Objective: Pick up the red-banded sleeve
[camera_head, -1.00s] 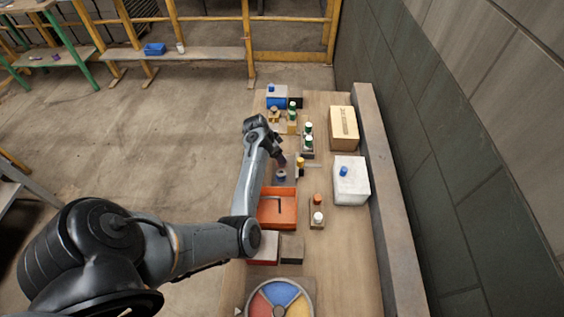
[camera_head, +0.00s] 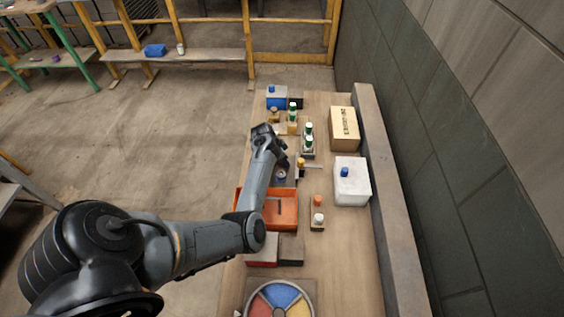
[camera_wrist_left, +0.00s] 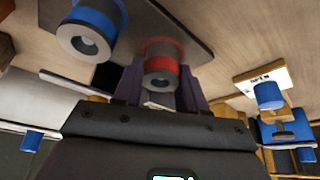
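The red-banded sleeve (camera_wrist_left: 161,63) is a short grey hollow cylinder with a red band, standing on a dark plate (camera_wrist_left: 195,22) in the left wrist view. My left gripper (camera_wrist_left: 158,88) is open, its dark fingers apart on the left and right of the sleeve's near end. Whether they touch it I cannot tell. A blue-banded sleeve (camera_wrist_left: 90,30) stands on the same plate, to the left. In the head view my left gripper (camera_head: 286,163) is over this plate beside the blue-banded sleeve (camera_head: 281,176); the red band is hidden there. My right gripper is not in view.
An orange tray (camera_head: 293,224) lies nearer on the bench. A white box (camera_head: 352,187) and cardboard box (camera_head: 344,124) stand along the wall side. The bench's near right is clear.

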